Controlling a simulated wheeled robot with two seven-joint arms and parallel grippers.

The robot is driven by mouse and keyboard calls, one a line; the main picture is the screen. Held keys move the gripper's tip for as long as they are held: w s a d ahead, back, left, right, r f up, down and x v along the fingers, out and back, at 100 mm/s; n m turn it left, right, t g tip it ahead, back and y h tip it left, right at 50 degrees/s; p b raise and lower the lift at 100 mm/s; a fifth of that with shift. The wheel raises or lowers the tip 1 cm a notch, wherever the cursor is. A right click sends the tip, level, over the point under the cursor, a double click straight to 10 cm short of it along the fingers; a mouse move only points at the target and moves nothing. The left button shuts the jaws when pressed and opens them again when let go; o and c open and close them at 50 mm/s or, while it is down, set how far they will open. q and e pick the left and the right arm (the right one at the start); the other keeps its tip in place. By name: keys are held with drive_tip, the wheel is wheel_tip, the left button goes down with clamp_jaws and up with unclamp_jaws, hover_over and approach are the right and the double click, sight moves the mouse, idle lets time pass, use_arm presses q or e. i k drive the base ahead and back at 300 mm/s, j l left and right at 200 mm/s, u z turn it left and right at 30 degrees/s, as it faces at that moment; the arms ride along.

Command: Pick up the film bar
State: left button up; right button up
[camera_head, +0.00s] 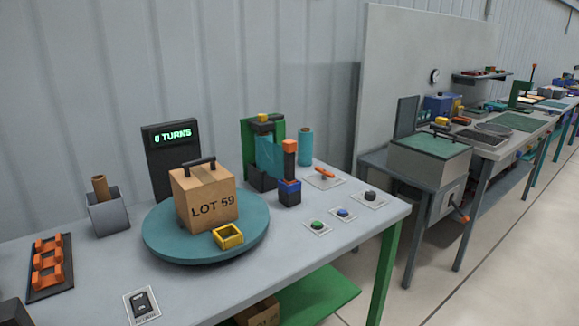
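No part is labelled as the film bar. An upright bar with an orange top (290,147) stands in a dark and blue block (290,193), beside a sheet of teal film (268,158); it looks most like the film bar, though I cannot be sure. The film hangs at a green stand (277,133) with a yellow cap and black parts. A cardboard box marked LOT 59 (207,208) with a black top handle sits on a teal turntable (160,245). Neither of my grippers is in view.
A yellow open frame (228,236) lies at the turntable's front. A teal roll (306,147), an orange lever (325,173) and several buttons (343,213) are at right. A brown tube (101,188) stands in a grey holder; an orange rack (48,263) is far left.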

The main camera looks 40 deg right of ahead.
sight(290, 146)
drive_tip(key=i+l, duration=0.1)
drive_tip(key=l, duration=0.35)
drive_tip(key=i+l, duration=0.1)
drive_tip(key=l, duration=0.35)
drive_tip(key=i+l, duration=0.1)
drive_tip(key=l, duration=0.35)
drive_tip(key=i+l, duration=0.1)
drive_tip(key=l, duration=0.4)
drive_tip(key=i+l, duration=0.1)
drive_tip(key=l, duration=0.35)
drive_tip(key=i+l, duration=0.1)
drive_tip(key=l, duration=0.35)
drive_tip(key=i+l, duration=0.1)
drive_tip(key=l, duration=0.35)
drive_tip(key=i+l, duration=0.1)
drive_tip(key=l, duration=0.35)
